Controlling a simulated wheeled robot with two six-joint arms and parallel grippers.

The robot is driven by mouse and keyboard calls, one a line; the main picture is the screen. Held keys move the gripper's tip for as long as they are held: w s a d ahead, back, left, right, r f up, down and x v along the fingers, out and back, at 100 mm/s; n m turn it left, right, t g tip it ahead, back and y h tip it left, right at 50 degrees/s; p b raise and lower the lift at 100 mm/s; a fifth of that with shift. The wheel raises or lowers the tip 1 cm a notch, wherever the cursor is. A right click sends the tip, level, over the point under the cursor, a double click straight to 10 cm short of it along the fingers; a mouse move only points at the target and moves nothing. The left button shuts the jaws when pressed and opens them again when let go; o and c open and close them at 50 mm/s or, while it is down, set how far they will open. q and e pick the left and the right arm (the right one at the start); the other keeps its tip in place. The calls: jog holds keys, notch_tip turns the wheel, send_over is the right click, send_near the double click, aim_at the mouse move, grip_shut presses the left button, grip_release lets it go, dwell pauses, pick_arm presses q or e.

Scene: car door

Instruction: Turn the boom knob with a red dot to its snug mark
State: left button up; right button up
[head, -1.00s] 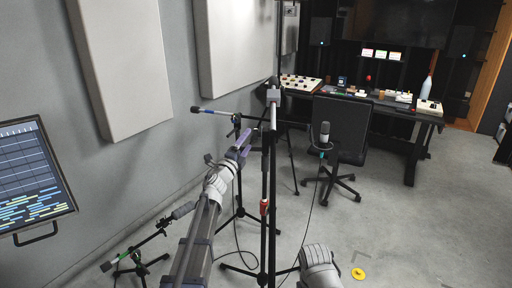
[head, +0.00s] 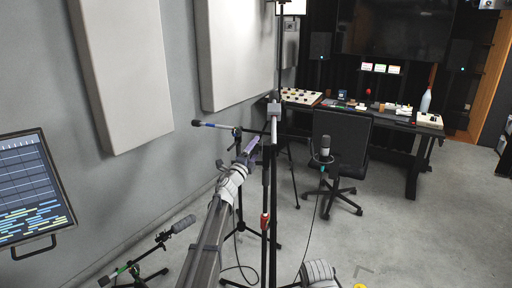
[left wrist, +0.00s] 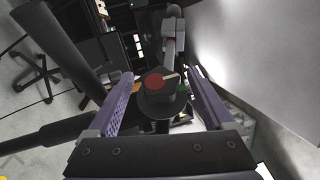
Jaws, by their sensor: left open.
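The boom knob (left wrist: 166,96) is dark with a red dot (left wrist: 155,83) on its face and a pale pointer to the right of the dot. It shows in the left wrist view between the two purple fingers of my open left gripper (left wrist: 167,73). Gaps show on both sides, and I see no contact. In the head view my left gripper (head: 250,148) reaches up to the microphone stands near the middle; the knob cannot be made out there. The snug mark cannot be told for sure. My right gripper's fingers are not in view.
A tall dark stand (head: 273,180) with a red collar (head: 265,220) rises just right of my left gripper. A microphone (head: 325,148), an office chair (head: 342,135) and a desk (head: 395,122) stand beyond.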

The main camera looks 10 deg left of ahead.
pick_arm(q)
jog(key=shift+w+d+r, duration=0.1)
jog(key=shift+w, duration=0.4)
jog(key=shift+s, duration=0.1)
grip_shut()
